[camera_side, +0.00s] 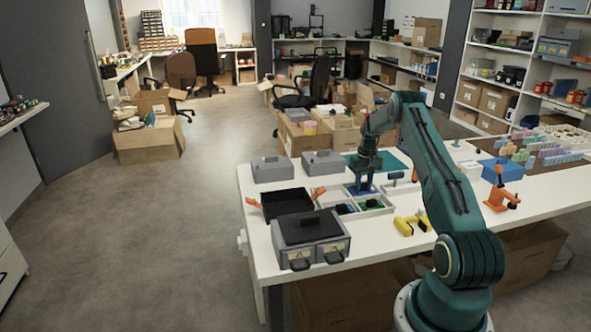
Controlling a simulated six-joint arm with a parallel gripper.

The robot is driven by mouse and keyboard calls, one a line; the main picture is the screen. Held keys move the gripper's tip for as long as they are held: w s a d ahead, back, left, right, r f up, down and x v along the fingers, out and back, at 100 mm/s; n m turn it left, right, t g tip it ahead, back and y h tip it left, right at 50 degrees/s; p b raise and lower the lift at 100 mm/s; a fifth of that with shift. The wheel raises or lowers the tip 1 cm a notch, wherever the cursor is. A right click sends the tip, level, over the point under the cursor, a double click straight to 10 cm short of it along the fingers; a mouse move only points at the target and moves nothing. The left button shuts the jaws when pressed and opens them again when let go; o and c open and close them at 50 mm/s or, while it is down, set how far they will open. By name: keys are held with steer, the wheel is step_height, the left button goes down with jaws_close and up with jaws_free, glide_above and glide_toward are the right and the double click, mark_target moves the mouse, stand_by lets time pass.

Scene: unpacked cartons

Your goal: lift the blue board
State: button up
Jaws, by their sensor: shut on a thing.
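My gripper (363,180) points down over the white divided tray (384,212) on the white table. It is shut on the blue board (362,190), a small dark blue piece that shows just below the fingers at the tray's back part. The fingers hide much of the board. I cannot tell whether the board touches the tray floor or hangs a little above it. Small dark blue and green pieces (371,203) lie in the tray's front compartments.
A black open bin (287,203) and a grey case (310,238) stand left of the tray. A yellow clamp-like piece (413,223) lies to the right. Two grey boxes (272,168) stand behind. A blue bin (502,169) and an orange piece (501,196) are farther right.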

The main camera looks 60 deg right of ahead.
mark_target(363, 185)
step_height(363, 185, up, 19)
stand_by(0.6)
stand_by(0.5)
